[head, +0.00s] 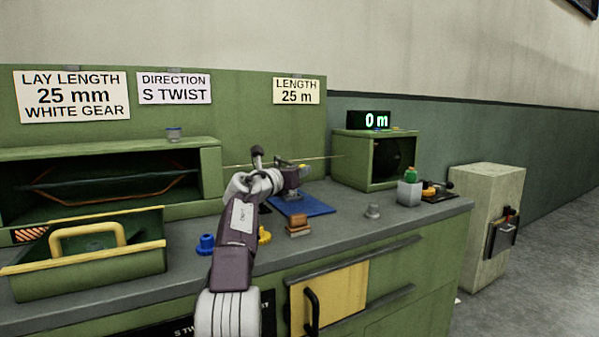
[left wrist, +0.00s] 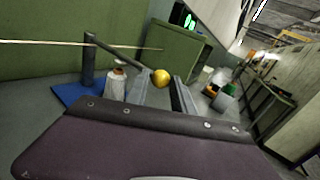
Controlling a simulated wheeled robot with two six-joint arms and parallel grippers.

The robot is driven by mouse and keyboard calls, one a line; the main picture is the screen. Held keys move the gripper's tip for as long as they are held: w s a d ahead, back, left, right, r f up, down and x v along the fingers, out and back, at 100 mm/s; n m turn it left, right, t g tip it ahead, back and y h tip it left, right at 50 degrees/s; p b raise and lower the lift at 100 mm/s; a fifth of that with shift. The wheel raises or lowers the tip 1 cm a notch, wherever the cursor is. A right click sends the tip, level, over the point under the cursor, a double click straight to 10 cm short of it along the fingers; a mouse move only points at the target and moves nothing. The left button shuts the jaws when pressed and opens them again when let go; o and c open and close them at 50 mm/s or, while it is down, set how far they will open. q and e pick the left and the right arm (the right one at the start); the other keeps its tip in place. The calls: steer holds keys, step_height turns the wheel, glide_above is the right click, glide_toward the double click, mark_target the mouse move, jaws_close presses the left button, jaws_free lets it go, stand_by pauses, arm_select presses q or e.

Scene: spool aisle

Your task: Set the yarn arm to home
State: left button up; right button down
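The yarn arm shows in the left wrist view as a dark post (left wrist: 88,58) on a blue pad (left wrist: 68,93), with a dark bar reaching right to a gold ball knob (left wrist: 161,78). My left gripper (left wrist: 166,90) is open, with a gap between its fingers. The knob appears at this gap, near the fingertips; I cannot tell if they touch it. In the head view my left gripper (head: 293,176) is above the blue pad (head: 315,208) and hides much of the yarn arm. My right gripper is not in view.
A pale cone (left wrist: 114,86) stands beside the post. A thin yarn (head: 325,158) runs toward the green box (head: 350,160) under a "0 m" display (head: 369,120).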

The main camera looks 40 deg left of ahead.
arm_select(q)
steer(key=o, duration=0.3)
steer(key=shift+a, duration=0.25)
steer(key=shift+d, duration=0.1)
steer(key=s+d+b, duration=0.1)
steer(key=s+b, duration=0.3)
steer(key=s, duration=0.5)
steer(key=shift+d, duration=0.15)
